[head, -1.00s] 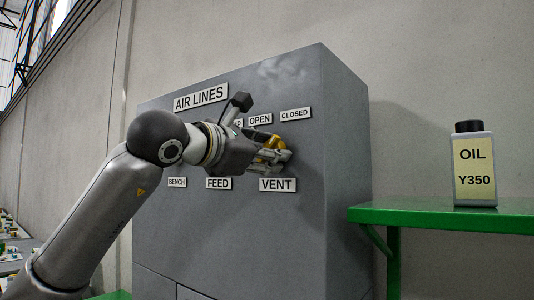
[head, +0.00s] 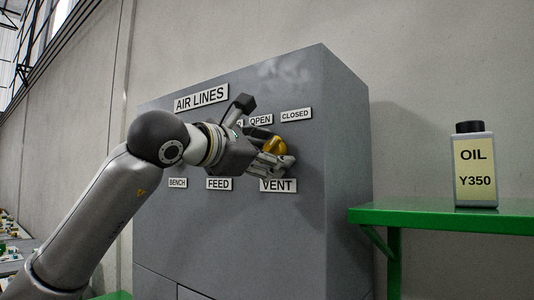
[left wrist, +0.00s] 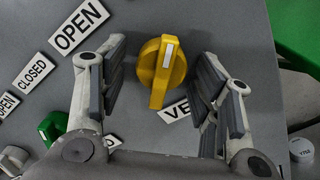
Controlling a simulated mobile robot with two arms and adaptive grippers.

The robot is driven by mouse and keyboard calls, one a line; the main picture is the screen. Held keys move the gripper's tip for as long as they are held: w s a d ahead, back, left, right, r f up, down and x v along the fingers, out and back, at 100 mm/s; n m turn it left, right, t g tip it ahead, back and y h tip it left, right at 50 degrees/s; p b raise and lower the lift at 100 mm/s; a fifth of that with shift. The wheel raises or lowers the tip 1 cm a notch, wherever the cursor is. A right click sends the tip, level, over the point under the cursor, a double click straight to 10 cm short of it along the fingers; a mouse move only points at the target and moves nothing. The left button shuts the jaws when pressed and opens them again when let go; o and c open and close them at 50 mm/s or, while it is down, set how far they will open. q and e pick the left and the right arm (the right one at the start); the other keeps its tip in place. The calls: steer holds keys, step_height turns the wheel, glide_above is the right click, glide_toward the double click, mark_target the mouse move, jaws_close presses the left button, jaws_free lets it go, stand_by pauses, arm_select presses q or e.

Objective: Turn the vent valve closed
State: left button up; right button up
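The vent valve is a yellow knob (head: 276,146) on the grey panel, above the VENT sign (head: 278,186). It shows fully in the left wrist view (left wrist: 161,75). A white mark lies at its upper end there, so its bar points up and right on the panel, toward the CLOSED sign (head: 296,115). The OPEN sign (head: 260,120) is up and left of the knob. My left gripper (head: 271,154) is at the knob. In the left wrist view its fingers (left wrist: 162,82) are apart, with a gap on each side of the knob. My right gripper is not in view.
A green valve handle (left wrist: 53,127) and a pale knob (left wrist: 14,158) sit on the same panel, off to the left. A green shelf (head: 430,215) with an oil bottle (head: 474,165) stands right of the cabinet (head: 240,245). The panel below the signs is bare.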

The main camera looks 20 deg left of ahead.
arm_select(q)
steer(key=shift+s, duration=0.1)
steer(key=v, duration=1.1)
steer(key=shift+s+a, duration=0.15)
steer(key=shift+s, duration=0.25)
